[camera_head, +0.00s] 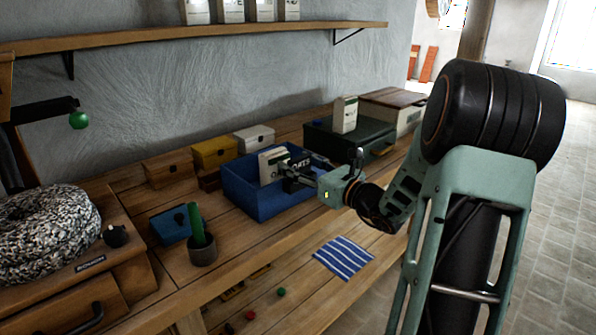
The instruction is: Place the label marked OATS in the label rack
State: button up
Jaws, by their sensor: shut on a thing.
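A white label piece with dark lettering that reads like OATS (268,165) stands upright at the open blue bin (264,206) on the workbench. My gripper (288,174) reaches in from the right and is shut on this piece, hiding part of it. The piece's lower end is behind the bin's front wall or just above it; I cannot tell whether it touches the bottom. No thing in view is clearly the label rack.
A dark green box (345,143) with a white packet (345,114) on top stands right of the bin. Yellow (214,152), white (254,138) and wooden (167,168) boxes stand behind. A wall shelf (200,36) runs above.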

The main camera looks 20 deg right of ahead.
jog(key=shift+f, duration=0.55)
jog(key=shift+f, duration=0.15)
jog(key=o, duration=1.2)
jog(key=shift+c, duration=0.2)
